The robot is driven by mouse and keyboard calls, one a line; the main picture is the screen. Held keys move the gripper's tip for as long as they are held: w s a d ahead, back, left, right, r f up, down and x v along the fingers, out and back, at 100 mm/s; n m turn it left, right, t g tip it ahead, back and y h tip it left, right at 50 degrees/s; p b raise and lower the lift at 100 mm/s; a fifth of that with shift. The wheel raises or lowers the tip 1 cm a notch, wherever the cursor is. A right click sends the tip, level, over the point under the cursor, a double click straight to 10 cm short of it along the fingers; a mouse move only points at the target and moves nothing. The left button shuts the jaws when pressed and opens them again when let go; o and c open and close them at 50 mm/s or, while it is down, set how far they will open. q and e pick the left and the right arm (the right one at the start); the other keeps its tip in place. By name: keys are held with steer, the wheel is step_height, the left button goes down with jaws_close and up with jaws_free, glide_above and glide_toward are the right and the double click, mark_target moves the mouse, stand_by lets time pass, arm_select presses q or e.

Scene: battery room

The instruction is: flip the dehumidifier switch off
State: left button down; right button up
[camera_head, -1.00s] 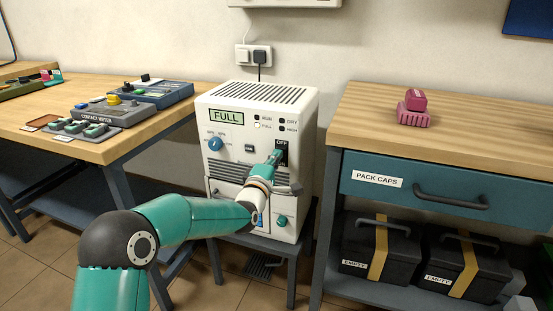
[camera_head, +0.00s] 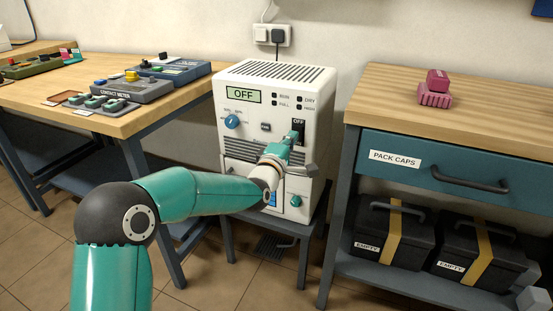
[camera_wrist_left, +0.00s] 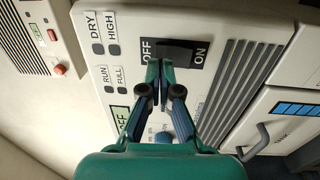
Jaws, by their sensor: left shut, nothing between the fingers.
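The white dehumidifier (camera_head: 318,95) stands on a small dark stand between two workbenches; its display (camera_head: 244,95) reads OFF. Its black switch (camera_head: 299,127) is at the upper right of the front, under an OFF label. In the left wrist view the switch (camera_wrist_left: 178,53) lies between the words OFF and ON. I cannot tell surely which way its rocker is tilted. My left gripper (camera_head: 286,142) is shut and empty, right at the switch. In the left wrist view its fingertips (camera_wrist_left: 160,66) are at the OFF end; contact is unclear. My right gripper is out of view.
A blue knob (camera_head: 232,121) and a drawer handle are close to the left arm on the dehumidifier's front. The left bench (camera_head: 150,117) carries meters. The right bench (camera_head: 490,105) has a pink object (camera_head: 434,98) on top and black cases (camera_head: 390,237) below.

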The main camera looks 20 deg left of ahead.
arm_select(q)
steer(key=s+r+p, duration=0.1)
steer(key=s, duration=1)
steer(key=shift+a+r+p, duration=0.15)
steer(key=shift+a+p, duration=0.05)
steer(key=shift+p, duration=0.1)
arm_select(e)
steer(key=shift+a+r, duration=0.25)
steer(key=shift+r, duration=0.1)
